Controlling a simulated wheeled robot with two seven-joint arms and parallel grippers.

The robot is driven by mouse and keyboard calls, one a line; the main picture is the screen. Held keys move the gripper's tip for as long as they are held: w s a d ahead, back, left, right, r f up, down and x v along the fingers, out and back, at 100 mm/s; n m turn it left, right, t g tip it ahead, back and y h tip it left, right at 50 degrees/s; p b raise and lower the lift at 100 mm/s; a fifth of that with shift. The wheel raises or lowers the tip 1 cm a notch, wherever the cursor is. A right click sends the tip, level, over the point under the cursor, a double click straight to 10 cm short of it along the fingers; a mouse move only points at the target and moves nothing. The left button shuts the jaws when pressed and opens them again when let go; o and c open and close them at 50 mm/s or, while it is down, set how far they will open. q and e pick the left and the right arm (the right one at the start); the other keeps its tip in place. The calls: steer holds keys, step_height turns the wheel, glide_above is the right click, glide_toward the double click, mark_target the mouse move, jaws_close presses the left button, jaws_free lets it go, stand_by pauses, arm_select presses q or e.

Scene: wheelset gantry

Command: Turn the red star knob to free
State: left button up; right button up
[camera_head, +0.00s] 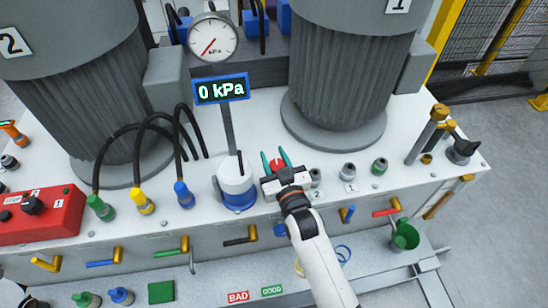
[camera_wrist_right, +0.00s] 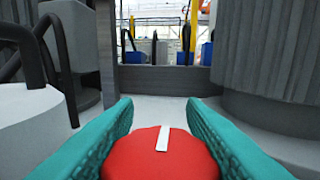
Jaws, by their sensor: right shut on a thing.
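The red star knob (camera_head: 277,166) sits on the white bench top, right of the gauge post. In the right wrist view the knob (camera_wrist_right: 160,158) fills the bottom middle. A white mark on its top points away from me, tilted slightly right. My right gripper (camera_head: 274,161) is shut on the knob, one teal finger on each side; the fingers (camera_wrist_right: 160,120) also show in the right wrist view. The knob's lower part and any position labels around it are hidden. My left gripper is in neither view.
A gauge (camera_head: 213,37) and a display (camera_head: 221,89) reading 0 kPa stand on the post just left. Two big ribbed motors (camera_head: 345,75) rise behind. Hoses with green, yellow and blue plugs (camera_head: 183,194) are left. Coloured handles (camera_head: 385,211) line the front face.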

steer(key=o, duration=0.7)
steer(key=b+v, duration=0.1)
steer(key=v, duration=1.1)
steer(key=shift+b, duration=0.4)
steer(key=shift+w, duration=0.1)
